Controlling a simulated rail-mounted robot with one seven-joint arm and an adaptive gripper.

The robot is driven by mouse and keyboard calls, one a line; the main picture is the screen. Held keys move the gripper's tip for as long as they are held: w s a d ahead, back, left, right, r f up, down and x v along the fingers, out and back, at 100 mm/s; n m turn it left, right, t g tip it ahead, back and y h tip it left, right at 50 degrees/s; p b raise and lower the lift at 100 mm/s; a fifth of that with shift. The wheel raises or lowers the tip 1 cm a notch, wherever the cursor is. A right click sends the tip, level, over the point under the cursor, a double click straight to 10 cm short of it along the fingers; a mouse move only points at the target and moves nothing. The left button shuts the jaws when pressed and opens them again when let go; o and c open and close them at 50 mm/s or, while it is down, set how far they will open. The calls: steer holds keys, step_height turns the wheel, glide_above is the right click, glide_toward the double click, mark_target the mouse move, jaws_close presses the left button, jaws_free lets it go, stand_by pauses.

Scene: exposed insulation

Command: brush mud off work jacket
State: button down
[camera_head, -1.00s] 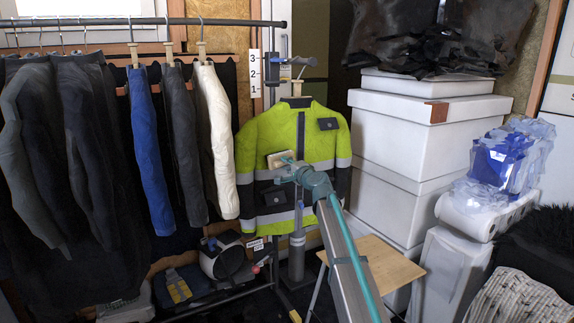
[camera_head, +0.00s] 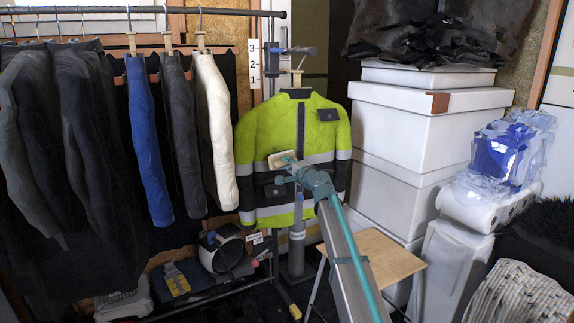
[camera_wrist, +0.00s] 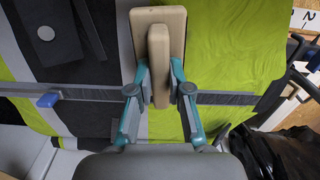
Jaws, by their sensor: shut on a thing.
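The work jacket (camera_head: 318,135), lime yellow and black with grey bands, hangs upright on a stand. It fills much of the wrist view (camera_wrist: 232,45). I cannot make out distinct mud on it. My gripper (camera_head: 292,167) is shut on a pale tan brush (camera_head: 279,160), which is at the jacket's front, left of the dark centre strip, near the grey chest band. In the wrist view, both fingers (camera_wrist: 159,88) grip the brush's raised handle (camera_wrist: 158,60). The bristles are hidden, so I cannot tell whether they touch the cloth.
Dark, blue and white garments (camera_head: 214,130) hang on a rail at the left. White boxes (camera_head: 425,125) are stacked at the right. A small wooden table (camera_head: 385,257) stands in front, close to my arm. A low shelf with a helmet-like object (camera_head: 222,252) is below the rail.

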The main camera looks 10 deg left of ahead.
steer(key=shift+v, duration=2.65)
steer(key=shift+s+d, duration=0.1)
steer(key=v, duration=0.2)
steer(key=shift+s+d+b, duration=0.25)
steer(key=shift+s+b, duration=0.05)
steer(key=shift+b, duration=0.1)
steer(key=shift+r, duration=0.1)
